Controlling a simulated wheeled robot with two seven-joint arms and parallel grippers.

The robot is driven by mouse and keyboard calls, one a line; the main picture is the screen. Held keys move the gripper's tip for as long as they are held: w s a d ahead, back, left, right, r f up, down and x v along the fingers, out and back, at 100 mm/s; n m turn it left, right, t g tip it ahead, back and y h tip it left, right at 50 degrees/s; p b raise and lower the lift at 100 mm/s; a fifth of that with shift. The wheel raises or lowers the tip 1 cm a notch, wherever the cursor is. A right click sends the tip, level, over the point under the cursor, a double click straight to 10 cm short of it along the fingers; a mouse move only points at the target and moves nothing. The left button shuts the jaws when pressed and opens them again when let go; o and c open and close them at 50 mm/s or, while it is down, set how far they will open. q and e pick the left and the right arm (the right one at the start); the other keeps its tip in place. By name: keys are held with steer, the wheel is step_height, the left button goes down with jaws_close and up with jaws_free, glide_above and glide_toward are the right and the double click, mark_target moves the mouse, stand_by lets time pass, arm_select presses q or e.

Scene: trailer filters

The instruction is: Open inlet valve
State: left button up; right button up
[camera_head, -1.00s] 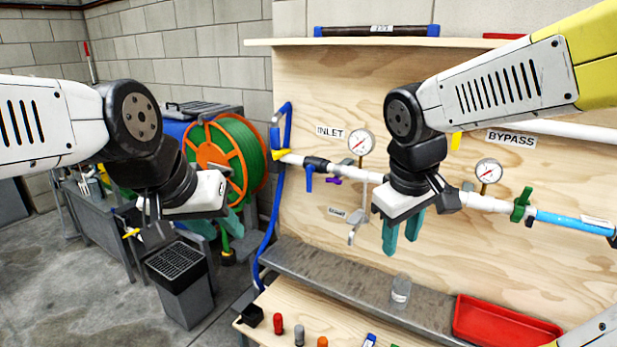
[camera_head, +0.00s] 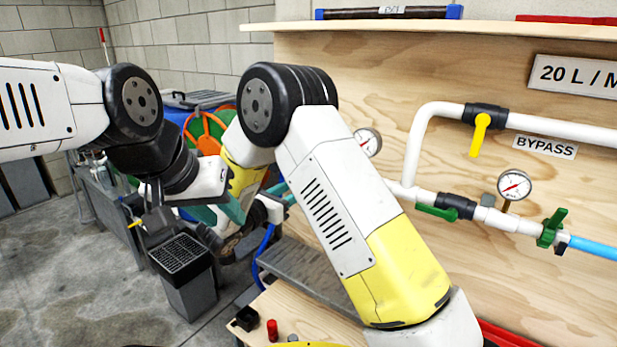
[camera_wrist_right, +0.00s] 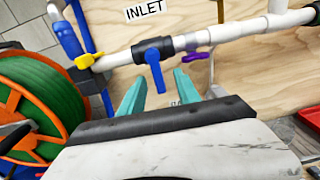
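The inlet valve shows in the right wrist view as a blue handle (camera_wrist_right: 156,72) on a dark body (camera_wrist_right: 152,50) in the white pipe, below the INLET label (camera_wrist_right: 145,9). The handle hangs down across the pipe. My right gripper (camera_wrist_right: 160,86) is open, with its two teal fingers on either side of the handle in the picture; I cannot tell whether they touch it. In the head view my right arm hides the inlet valve. My left gripper (camera_head: 220,213) has its teal fingers apart and appears empty, left of the board.
A green hose reel (camera_wrist_right: 38,102) stands at left. In the head view, the bypass valve (camera_head: 481,134) has a yellow handle and a gauge (camera_head: 514,185) is at right. A grey bin (camera_head: 185,272) stands on the floor.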

steer(key=x, duration=0.7)
steer(key=shift+w+a, duration=0.15)
steer(key=shift+w, duration=0.3)
jaws_close()
stand_by(1.0)
